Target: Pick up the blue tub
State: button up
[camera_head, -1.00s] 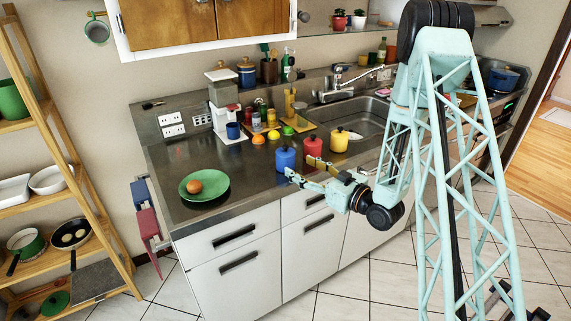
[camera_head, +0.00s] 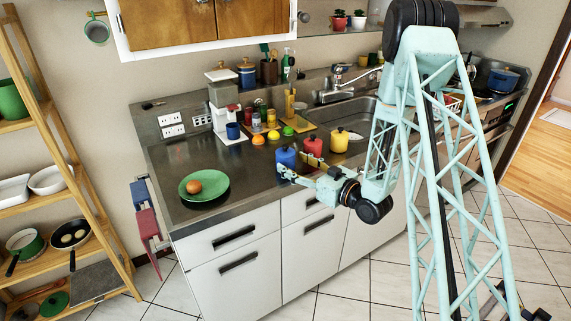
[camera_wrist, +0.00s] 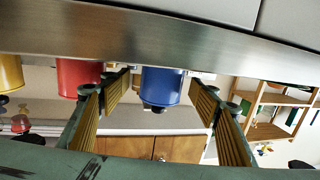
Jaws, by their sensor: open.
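The blue tub (camera_head: 286,160) stands upright on the steel counter near its front edge, with a dark knob on its lid. My gripper (camera_head: 296,168) is open at the counter's front edge, just in front of the tub. In the wrist view, which is upside down, the blue tub (camera_wrist: 161,88) shows between my two spread fingers (camera_wrist: 160,98), beyond the tips. I cannot tell whether either finger touches it. In the head view the fingers hide the tub's lower part.
A red tub (camera_head: 312,146) stands close to the right of the blue one, with a yellow tub (camera_head: 339,140) beyond. A green plate (camera_head: 205,194) holding a brown round item is at left. Fruit sits behind the tubs. Counter between plate and blue tub is clear.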

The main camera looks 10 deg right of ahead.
jog(key=shift+b+x, duration=0.3)
jog(key=shift+x, duration=1.75)
jog(key=shift+s+a+r, duration=0.1)
jog(key=shift+a, duration=0.1)
jog(key=shift+c, duration=0.4)
jog(key=c, duration=1.1)
